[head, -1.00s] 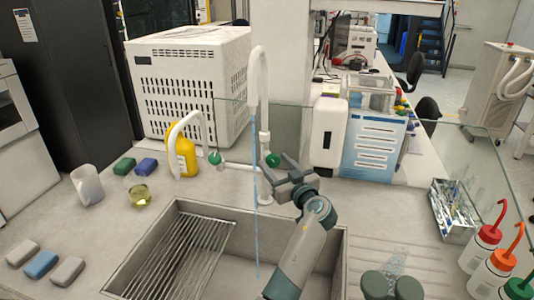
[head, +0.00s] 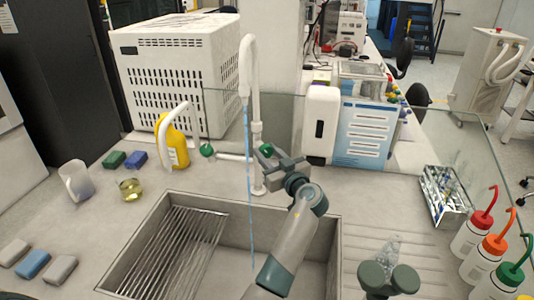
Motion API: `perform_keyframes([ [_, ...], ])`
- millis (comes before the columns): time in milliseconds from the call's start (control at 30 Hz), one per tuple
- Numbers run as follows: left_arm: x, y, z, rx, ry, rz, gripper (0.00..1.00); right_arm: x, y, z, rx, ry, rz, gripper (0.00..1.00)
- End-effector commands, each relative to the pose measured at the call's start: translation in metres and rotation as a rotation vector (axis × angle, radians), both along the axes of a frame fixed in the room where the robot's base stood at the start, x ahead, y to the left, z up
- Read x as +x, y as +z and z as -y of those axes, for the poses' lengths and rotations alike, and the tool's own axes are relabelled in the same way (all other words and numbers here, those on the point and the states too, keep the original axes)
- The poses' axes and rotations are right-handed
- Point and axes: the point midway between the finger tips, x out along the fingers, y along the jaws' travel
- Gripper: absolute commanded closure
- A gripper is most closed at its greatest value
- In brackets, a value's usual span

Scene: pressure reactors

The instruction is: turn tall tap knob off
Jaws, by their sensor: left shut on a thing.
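The tall white tap (head: 257,80) rises behind the sink with its curved spout at the top. A thin blue stream of water (head: 249,180) runs from the spout down into the sink. The tall tap's green knob (head: 266,150) sits on the right side of its stem, partly hidden by my left gripper (head: 268,160). My left gripper is shut on this knob. A lower white tap (head: 188,112) to the left has its own green knob (head: 206,150).
The sink (head: 150,222) with a wire rack (head: 175,250) lies below my left arm. A yellow bottle (head: 178,150), a beaker (head: 75,182) and sponges stand left. A metal tray (head: 455,210) and wash bottles (head: 472,235) stand right. A glass panel (head: 290,110) runs behind the taps.

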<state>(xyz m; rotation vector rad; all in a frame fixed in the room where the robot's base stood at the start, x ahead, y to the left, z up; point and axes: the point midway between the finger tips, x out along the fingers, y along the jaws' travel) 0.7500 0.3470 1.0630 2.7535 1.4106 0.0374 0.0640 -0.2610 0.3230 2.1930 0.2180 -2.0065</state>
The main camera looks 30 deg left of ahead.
Motion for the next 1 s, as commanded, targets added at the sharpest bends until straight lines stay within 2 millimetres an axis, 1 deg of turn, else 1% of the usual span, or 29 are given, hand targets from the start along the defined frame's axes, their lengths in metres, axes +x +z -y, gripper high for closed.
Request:
perform_keyframes([
  [333, 0.0, -0.002, 0.0, 0.074, 0.0, -0.103, 0.89, 0.002, -0.012, -0.012, 0.012, -0.004, 0.003, 0.69],
  [733, 0.0, 0.0, -0.001, 0.25, 0.001, -0.346, 0.89, 0.002, -0.024, -0.006, 0.006, -0.002, 0.003, 0.69],
  [1000, 0.0, 0.001, -0.001, 0.342, 0.001, -0.472, 0.89, 0.017, -0.023, -0.006, 0.01, -0.001, 0.035, 0.69],
])
